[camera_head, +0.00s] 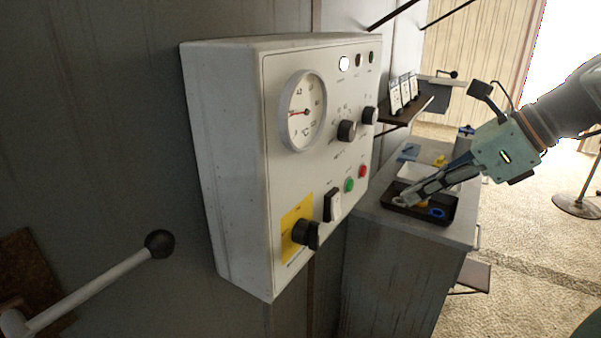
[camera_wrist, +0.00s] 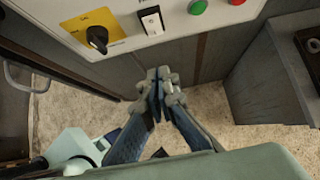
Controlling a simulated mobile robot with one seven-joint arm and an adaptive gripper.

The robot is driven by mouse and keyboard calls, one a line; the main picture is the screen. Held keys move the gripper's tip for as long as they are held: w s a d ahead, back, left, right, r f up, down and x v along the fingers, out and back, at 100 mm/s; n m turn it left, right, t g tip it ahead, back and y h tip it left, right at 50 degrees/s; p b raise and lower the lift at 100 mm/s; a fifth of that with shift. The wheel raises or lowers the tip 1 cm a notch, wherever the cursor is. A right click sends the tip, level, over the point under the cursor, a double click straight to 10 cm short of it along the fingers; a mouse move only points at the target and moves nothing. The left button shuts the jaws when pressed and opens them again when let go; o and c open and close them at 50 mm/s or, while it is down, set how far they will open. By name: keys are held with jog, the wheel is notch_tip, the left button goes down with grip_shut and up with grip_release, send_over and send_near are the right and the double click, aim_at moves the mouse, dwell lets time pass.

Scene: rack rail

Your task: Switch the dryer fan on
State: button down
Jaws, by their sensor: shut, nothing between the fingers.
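A white control box (camera_head: 230,150) hangs on the wall in the head view. On its front are a black-and-white rocker switch (camera_head: 333,205), a black rotary knob on a yellow plate (camera_head: 305,233), a green button (camera_head: 349,185) and a red button (camera_head: 363,171). Labels are too small to read, so I cannot tell which one is the dryer fan's. The wrist view shows the rocker (camera_wrist: 151,20), the knob (camera_wrist: 97,37) and the green button (camera_wrist: 197,6) along its top. My gripper (camera_head: 406,198) is shut and empty, right of the box; its fingertips (camera_wrist: 158,82) appear below the rocker, apart from it.
A grey cabinet (camera_head: 400,270) stands to the right, with a black tray (camera_head: 440,217) on top. A lever with a black ball (camera_head: 159,243) sticks out at lower left.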

aim_at(338, 217)
jog(key=w+a+r+x, duration=0.1)
jog(key=x, duration=1.2)
jog(key=shift+a+r, duration=0.3)
jog(key=shift+r, duration=0.1)
jog(key=shift+w, duration=0.1)
jog(key=shift+w+a+p, duration=0.1)
jog(key=shift+a+p, duration=0.1)
jog(key=shift+p, duration=0.15)
jog(key=shift+f, duration=0.15)
